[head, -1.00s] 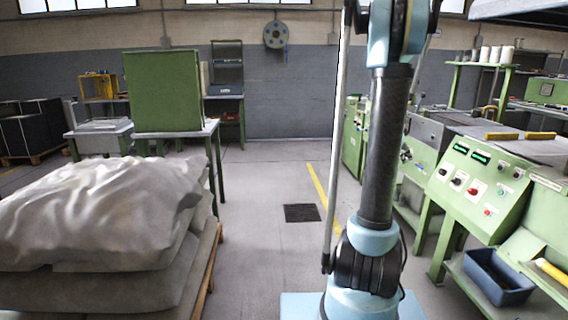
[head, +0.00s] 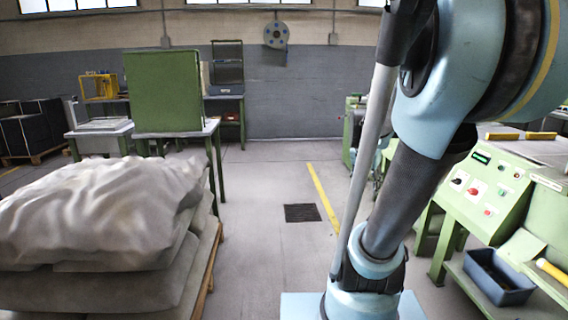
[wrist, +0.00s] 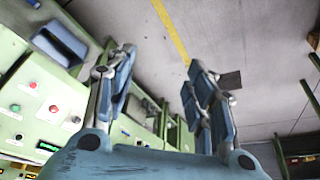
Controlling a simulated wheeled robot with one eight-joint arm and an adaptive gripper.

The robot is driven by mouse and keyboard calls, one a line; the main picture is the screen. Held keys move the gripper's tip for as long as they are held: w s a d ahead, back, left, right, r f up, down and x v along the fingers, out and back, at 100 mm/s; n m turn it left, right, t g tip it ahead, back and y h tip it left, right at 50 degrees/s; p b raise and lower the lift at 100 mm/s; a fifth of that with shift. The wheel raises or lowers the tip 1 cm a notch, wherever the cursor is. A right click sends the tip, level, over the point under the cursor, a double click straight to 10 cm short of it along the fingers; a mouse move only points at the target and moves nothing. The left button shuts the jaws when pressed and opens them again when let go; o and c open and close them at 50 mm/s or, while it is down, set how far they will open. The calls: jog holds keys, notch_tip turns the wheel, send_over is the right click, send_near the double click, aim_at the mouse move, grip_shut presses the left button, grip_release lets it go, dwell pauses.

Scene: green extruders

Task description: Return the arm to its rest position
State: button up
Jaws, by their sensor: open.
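My gripper (wrist: 160,90) shows in the wrist view with its two blue fingers wide apart and nothing between them. Beyond the fingers are the grey floor and a green machine side. My blue and black arm (head: 410,200) rises from its base in the head view and leans to the right, with its elbow large at the upper right. The gripper itself is outside the head view.
A green control panel (head: 485,185) stands at the right, with a blue bin (head: 500,278) below it. Grey sacks (head: 105,215) are stacked at the left. A green box (head: 163,90) stands on a table behind them. The middle floor (head: 270,180) is clear.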

jog(key=s+a+f+n+y, duration=0.1)
jog(key=s+a+f+n, duration=0.2)
jog(key=s, duration=0.5)
jog(key=s+a+f+n+g+y, duration=0.1)
jog(key=s+a+f+n, duration=0.3)
jog(key=s+a+f, duration=0.2)
jog(key=shift+s+y, duration=0.3)
jog(key=shift+s, duration=0.55)
jog(key=shift+c, duration=0.4)
